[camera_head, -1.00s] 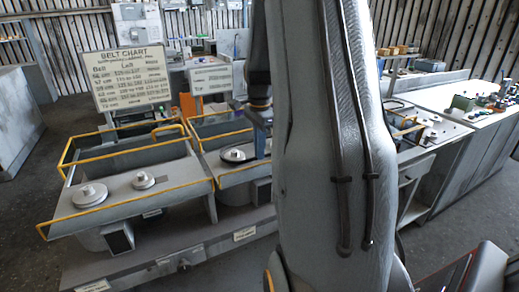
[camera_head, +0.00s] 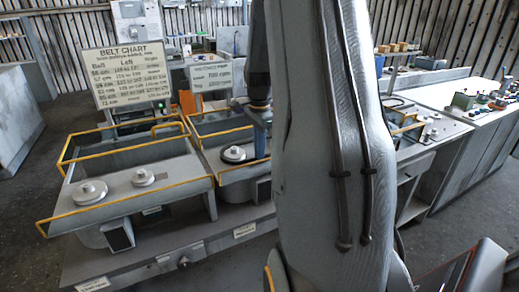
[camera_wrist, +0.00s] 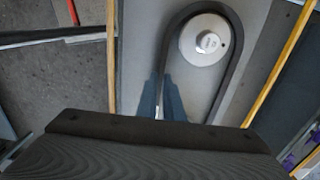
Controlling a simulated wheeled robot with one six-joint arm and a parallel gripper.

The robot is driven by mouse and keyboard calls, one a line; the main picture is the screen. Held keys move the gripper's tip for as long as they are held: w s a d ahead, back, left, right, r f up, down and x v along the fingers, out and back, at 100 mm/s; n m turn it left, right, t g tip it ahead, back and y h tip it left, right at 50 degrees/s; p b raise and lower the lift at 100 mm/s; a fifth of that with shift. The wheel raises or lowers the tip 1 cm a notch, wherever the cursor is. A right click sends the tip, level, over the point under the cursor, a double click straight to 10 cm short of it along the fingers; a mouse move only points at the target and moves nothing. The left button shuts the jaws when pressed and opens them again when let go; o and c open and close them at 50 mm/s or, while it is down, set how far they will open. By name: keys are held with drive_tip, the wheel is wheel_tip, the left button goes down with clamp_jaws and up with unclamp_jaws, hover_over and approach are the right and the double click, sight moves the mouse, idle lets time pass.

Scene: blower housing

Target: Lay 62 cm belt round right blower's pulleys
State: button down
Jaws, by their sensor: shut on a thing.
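The right blower (camera_head: 212,165) stands left of my arm in the head view, with one pale pulley (camera_head: 233,153) showing on its deck. In the wrist view this pulley (camera_wrist: 204,39) is a round grey disc with a raised hub. The black belt (camera_wrist: 236,60) curves round the pulley's far side, with a gap showing between them. Its two runs come back towards my gripper (camera_wrist: 163,108), whose fingers are shut on the belt at the left run. The belt's near end and the other pulley are hidden behind my gripper body and arm.
Yellow rails (camera_wrist: 279,62) flank the deck. The left blower (camera_head: 115,190) carries two bare pulleys. A belt chart sign (camera_head: 130,75) and a smaller sign (camera_head: 211,77) stand behind. A workbench (camera_head: 440,128) with small items is at right.

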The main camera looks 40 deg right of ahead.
idle(0.3)
drive_tip(key=c, duration=1.8)
unclamp_jaws()
drive_tip(key=shift+r, duration=0.1)
drive_tip(key=shift+r+p, duration=0.95)
drive_tip(key=shift+r, duration=0.2)
drive_tip(key=shift+r, duration=0.1)
wheel_tip(320, 180, up, 5)
drive_tip(key=p, duration=0.3)
drive_tip(key=shift+f, duration=0.2)
